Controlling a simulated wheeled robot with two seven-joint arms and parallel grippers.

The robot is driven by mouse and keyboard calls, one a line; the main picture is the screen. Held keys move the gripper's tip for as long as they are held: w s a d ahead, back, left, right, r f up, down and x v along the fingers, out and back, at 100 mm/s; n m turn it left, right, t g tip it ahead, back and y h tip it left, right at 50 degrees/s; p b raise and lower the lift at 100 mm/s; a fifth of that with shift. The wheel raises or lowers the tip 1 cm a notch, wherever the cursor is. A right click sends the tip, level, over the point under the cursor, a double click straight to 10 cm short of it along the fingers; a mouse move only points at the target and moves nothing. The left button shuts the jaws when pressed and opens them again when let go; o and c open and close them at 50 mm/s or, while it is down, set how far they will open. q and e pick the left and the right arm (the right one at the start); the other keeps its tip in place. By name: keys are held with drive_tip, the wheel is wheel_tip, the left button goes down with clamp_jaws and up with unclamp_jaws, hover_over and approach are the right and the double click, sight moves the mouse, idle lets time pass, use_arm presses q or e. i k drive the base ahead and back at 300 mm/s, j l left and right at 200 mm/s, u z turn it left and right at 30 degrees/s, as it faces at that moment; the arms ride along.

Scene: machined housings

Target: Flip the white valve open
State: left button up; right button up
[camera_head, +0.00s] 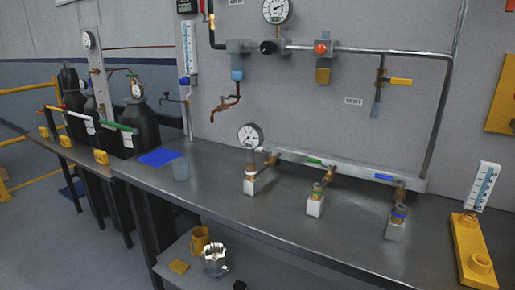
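The likely white valve (251,172) is a brass fitting with a white band on a white block. It stands on the grey bench (235,205), at the left end of a row of three, below a round gauge (250,136). A green-banded valve (317,188) stands in the middle and a blue-banded valve (399,213) at the right. A pipe manifold (340,165) runs behind them, with green and blue marks. The white valve's handle is too small to tell whether it is open or shut. Neither of my grippers is in view.
Wall piping (370,49) with a red-knobbed valve (321,48) and a yellow lever (398,81) hangs above. A yellow block (468,248) stands right. The bench front is clear.

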sight(269, 153)
drive_tip(key=i+j, duration=0.2)
drive_tip(key=j, duration=0.2)
drive_tip(key=i+j, duration=0.2)
drive_tip(key=j, duration=0.25)
drive_tip(key=i+j, duration=0.2)
drive_tip(key=j, duration=0.2)
drive_tip(key=i+j, duration=0.2)
drive_tip(key=j, duration=0.25)
drive_tip(key=i+j, duration=0.2)
drive_tip(key=j, duration=0.2)
drive_tip(key=u, duration=0.05)
